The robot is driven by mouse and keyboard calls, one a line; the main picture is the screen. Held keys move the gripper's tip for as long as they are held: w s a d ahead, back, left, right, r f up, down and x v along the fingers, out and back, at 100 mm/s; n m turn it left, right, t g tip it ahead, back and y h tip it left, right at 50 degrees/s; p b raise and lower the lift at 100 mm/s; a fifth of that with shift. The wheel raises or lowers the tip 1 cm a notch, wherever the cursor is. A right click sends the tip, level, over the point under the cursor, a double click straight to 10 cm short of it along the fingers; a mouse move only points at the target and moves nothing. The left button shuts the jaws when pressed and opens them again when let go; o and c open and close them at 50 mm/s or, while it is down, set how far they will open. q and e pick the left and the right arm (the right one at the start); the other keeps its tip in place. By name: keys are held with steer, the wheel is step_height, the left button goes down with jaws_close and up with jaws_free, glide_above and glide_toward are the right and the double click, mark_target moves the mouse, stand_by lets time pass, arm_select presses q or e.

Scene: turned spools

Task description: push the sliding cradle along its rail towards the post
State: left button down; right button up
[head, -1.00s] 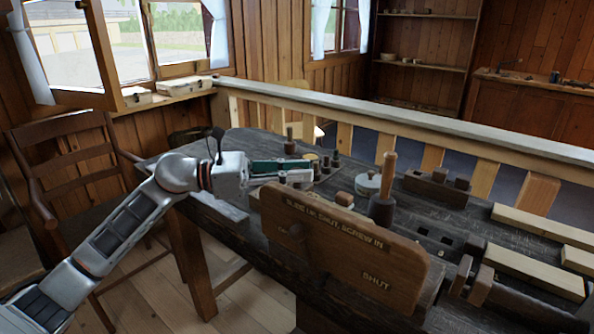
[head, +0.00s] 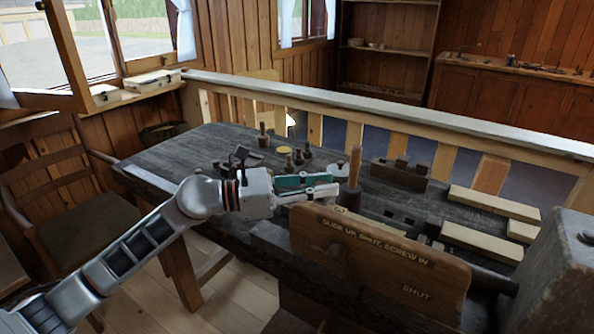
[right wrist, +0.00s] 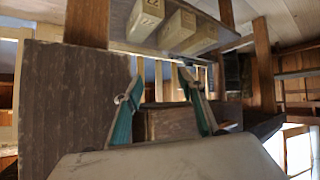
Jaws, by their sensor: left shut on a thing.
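My left gripper (head: 318,190) shows in the head view behind the upper left of a brown lettered board (head: 385,255). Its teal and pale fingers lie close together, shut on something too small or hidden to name. An upright turned wooden piece (head: 354,170) with a darker base stands just right of the fingertips. I cannot clearly single out the cradle, its rail or the post; the board hides part of the bench there. My right gripper (right wrist: 162,110) shows only in the right wrist view, its two teal fingers apart. A brown wooden block (right wrist: 172,123) appears between them.
The dark bench (head: 185,155) has bare room at its left. Small turned pieces (head: 298,157) stand behind the left gripper. A slotted wooden block (head: 400,175) and pale beams (head: 485,243) lie to the right. A large dark grey block (head: 560,265) fills the near right.

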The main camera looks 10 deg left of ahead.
arm_select(q)
steer(key=shift+s+d+r+p, duration=0.15)
steer(key=shift+s+d+p, duration=0.1)
steer(key=shift+d, duration=0.3)
steer(key=shift+s+d+r+p, duration=0.1)
steer(key=shift+s+d+p, duration=0.1)
steer(key=shift+d, duration=0.35)
steer(key=shift+d+f, duration=0.1)
steer(key=shift+d, duration=0.1)
steer(key=shift+s+d+f, duration=0.1)
steer(key=shift+d, duration=0.05)
arm_select(e)
steer(key=shift+s+a, duration=0.25)
steer(key=shift+s, duration=0.3)
steer(key=shift+r, duration=0.1)
arm_select(q)
steer(key=c, duration=2)
jaws_free()
steer(key=v, duration=1.2)
arm_select(e)
steer(key=shift+w+d+r, duration=0.15)
steer(key=shift+w, duration=0.15)
